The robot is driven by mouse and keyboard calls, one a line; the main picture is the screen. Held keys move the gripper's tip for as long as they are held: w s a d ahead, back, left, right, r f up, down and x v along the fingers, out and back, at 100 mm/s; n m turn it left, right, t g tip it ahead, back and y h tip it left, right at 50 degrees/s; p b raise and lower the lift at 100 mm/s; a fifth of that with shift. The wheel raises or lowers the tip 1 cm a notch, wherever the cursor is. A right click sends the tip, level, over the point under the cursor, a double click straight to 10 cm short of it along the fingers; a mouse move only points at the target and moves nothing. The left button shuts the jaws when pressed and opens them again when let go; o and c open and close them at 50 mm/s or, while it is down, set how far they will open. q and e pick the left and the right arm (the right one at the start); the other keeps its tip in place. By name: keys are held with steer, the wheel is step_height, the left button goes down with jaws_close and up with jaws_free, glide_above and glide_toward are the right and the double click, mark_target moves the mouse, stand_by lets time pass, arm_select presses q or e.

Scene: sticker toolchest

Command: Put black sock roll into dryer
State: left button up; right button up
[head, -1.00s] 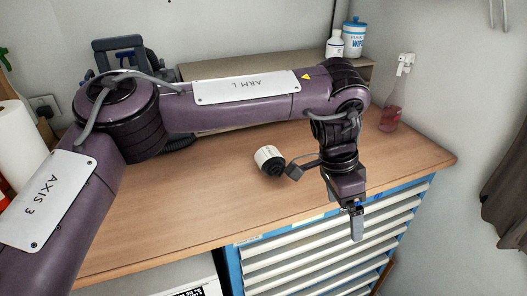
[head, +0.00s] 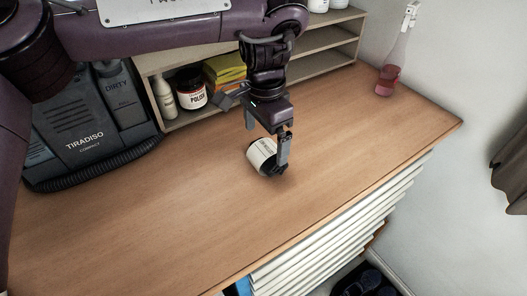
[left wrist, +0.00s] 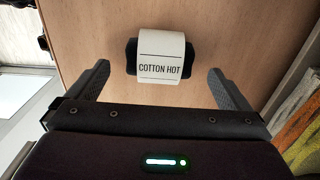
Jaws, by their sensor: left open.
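The black sock roll (head: 262,157) lies on the wooden worktop, wrapped in a wide white band. In the left wrist view the band on the roll (left wrist: 161,56) reads "COTTON HOT", and black shows at both ends. My left gripper (head: 267,148) points down at the roll; one finger partly covers its right side in the head view. In the left wrist view my open left gripper (left wrist: 162,80) has a finger on each side of the roll, with gaps on both sides. I cannot identify a dryer in these views. My right gripper is not in view.
A grey machine (head: 88,130) marked "TIRADISO" stands at the left with a hose in front. A wooden shelf (head: 312,58) behind holds a polish jar (head: 191,88) and yellow cloths. The front worktop is clear.

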mark_target(263, 151)
arm_select(q)
steer(key=shift+s+f+p, duration=0.25)
steer(key=shift+f+p, duration=0.1)
steer(key=shift+f, duration=0.65)
steer(key=shift+a+f+p, duration=0.2)
steer(key=shift+f+p, duration=0.25)
steer(key=shift+f, duration=0.2)
step_height(263, 151, down, 2)
steer(key=shift+w+f, duration=0.1)
steer(key=shift+f, duration=0.05)
steer(key=c, duration=0.9)
steer(key=shift+c, duration=0.5)
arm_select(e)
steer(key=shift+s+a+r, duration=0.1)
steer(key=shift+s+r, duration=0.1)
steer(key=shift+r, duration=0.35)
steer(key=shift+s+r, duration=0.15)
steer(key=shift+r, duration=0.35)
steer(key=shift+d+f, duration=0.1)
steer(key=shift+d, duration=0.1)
